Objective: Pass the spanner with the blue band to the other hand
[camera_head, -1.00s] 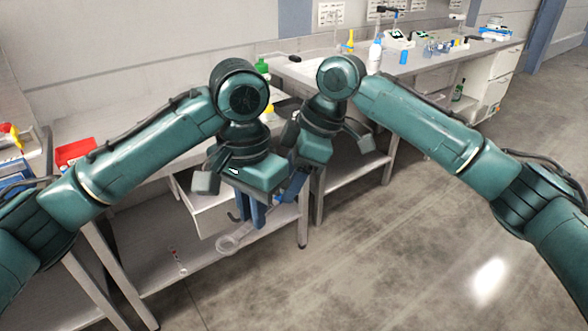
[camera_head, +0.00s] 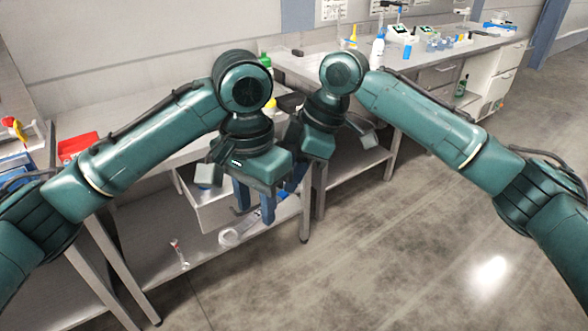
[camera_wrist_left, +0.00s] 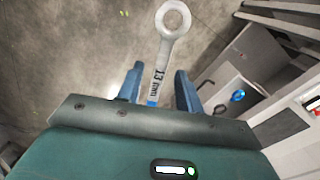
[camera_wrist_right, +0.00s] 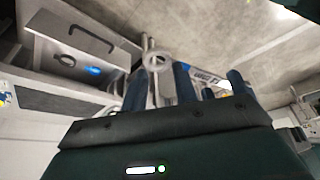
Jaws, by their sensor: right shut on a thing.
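The spanner (camera_wrist_left: 160,62) shows a pale ring end, the marking "13 mm" and a blue band (camera_wrist_left: 152,103) in the left wrist view. It also shows in the right wrist view (camera_wrist_right: 206,76), and its ring end hangs low in the head view (camera_head: 229,237). My left gripper (camera_wrist_left: 159,70) is open, with its fingers on either side of the handle and a gap to each. My right gripper (camera_head: 293,181) is close beside it, shut on the spanner; its grip is largely hidden behind the left gripper in the head view. The spanner's other end is hidden.
A workbench with a lower shelf (camera_head: 180,270) stands behind and below the grippers, with a drawer (camera_head: 215,213) beneath its top. A red tray (camera_head: 78,146) is at left. Bottles and devices stand on the far bench (camera_head: 440,60). The floor at right is clear.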

